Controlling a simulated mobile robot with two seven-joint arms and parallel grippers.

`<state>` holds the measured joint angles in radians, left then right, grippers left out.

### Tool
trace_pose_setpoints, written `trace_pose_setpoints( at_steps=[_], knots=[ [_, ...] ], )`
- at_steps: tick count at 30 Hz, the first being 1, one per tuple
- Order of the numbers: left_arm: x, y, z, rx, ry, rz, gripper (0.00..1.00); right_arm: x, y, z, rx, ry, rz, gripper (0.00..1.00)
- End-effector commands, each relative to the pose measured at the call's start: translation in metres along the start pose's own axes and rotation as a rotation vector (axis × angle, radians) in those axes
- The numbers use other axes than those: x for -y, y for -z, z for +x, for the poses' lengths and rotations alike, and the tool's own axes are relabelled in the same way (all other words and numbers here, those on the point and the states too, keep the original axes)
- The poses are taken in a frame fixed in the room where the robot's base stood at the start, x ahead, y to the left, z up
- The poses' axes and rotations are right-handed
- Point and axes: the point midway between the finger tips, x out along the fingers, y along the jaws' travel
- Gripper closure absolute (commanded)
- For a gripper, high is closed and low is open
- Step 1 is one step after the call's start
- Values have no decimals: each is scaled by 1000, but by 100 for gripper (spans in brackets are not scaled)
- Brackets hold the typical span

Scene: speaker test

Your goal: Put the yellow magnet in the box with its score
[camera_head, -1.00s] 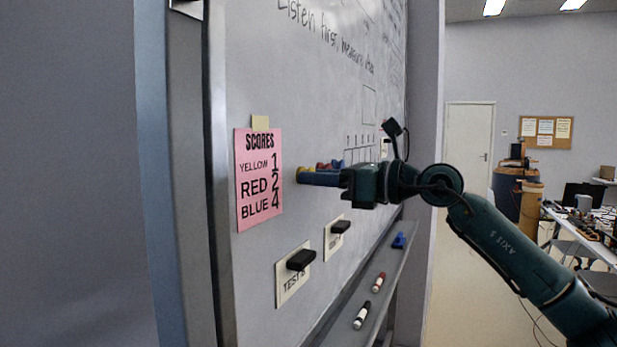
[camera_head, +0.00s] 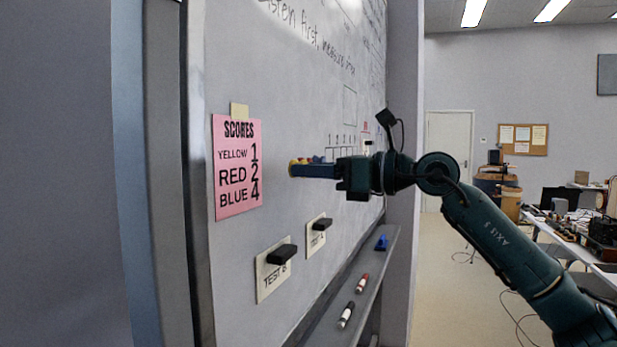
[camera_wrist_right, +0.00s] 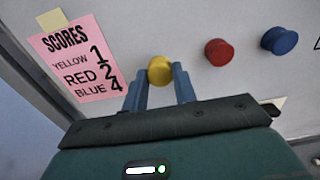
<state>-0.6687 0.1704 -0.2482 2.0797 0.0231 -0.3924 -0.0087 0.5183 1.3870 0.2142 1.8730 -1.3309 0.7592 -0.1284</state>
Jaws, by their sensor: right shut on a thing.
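The yellow magnet (camera_wrist_right: 159,70) is round and sits between the fingertips of my right gripper (camera_wrist_right: 160,88) in the right wrist view. The gripper is shut on it, close to the whiteboard; I cannot tell whether the magnet still touches the board. In the head view the right gripper (camera_head: 296,169) reaches in from the right, with the yellow magnet at its tips. A pink score note (camera_head: 238,165) reads yellow 1, red 2, blue 4. A row of drawn boxes (camera_head: 343,153) with numbers above lies farther along the board, partly hidden by my gripper. My left gripper is not in view.
A red magnet (camera_wrist_right: 219,52) and a blue magnet (camera_wrist_right: 279,41) are on the board to the right of the yellow one. Below are cards under black clips (camera_head: 282,255). A tray (camera_head: 328,326) with markers (camera_head: 346,314) and a blue object (camera_head: 381,243) juts from the board's lower edge.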

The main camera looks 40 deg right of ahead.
Motion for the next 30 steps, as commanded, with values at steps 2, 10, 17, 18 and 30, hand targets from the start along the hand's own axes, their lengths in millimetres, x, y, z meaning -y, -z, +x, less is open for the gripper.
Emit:
trace_pose_setpoints(
  at_steps=[2,10,17,18,30],
  knots=[
    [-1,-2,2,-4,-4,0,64,0,2,-3,0,1,0,89],
    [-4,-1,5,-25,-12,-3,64,1,1,-11,1,1,0,89],
    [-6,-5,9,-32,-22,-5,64,1,1,-18,1,2,-1,89],
    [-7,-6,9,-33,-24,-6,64,0,2,-19,1,2,-1,89],
    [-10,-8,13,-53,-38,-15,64,1,1,-31,0,2,-1,89]
  ],
)
